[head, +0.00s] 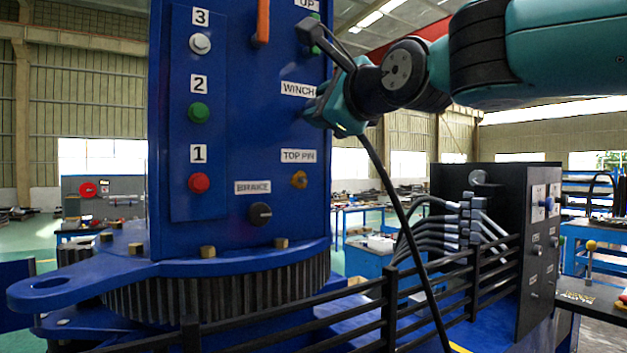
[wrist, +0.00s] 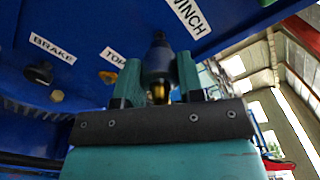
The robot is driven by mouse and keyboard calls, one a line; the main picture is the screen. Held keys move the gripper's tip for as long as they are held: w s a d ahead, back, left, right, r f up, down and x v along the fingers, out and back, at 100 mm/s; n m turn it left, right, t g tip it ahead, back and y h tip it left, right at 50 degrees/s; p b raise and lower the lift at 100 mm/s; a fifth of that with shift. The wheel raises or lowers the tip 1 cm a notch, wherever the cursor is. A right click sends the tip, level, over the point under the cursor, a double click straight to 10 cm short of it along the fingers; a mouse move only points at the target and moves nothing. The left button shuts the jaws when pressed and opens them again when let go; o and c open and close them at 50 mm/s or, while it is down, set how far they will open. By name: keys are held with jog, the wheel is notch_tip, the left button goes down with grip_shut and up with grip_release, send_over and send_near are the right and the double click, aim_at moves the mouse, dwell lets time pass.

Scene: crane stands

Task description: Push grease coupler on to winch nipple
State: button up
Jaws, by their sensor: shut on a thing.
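My gripper (head: 322,108) is at the blue panel, just below the WINCH label (head: 298,89). In the wrist view my gripper (wrist: 157,80) is shut on the grease coupler (wrist: 157,60), a dark cylinder with a narrower tip facing the panel and a brass-coloured part between the fingers. A black hose (head: 392,195) hangs down from my gripper. The winch nipple is hidden behind the gripper and coupler, so I cannot tell whether the coupler touches it.
The brass TOP PIN fitting (head: 299,180) and black BRAKE knob (head: 260,214) sit lower on the panel. Black railings (head: 390,290) stand below right.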

jog(key=shift+p+x, duration=0.4)
jog(key=shift+x, duration=0.55)
jog(key=o, duration=1.1)
jog(key=b+v, duration=0.2)
jog(key=v, duration=0.1)
jog(key=shift+f, duration=0.15)
jog(key=shift+b+v, duration=0.7)
jog(key=shift+v, duration=0.25)
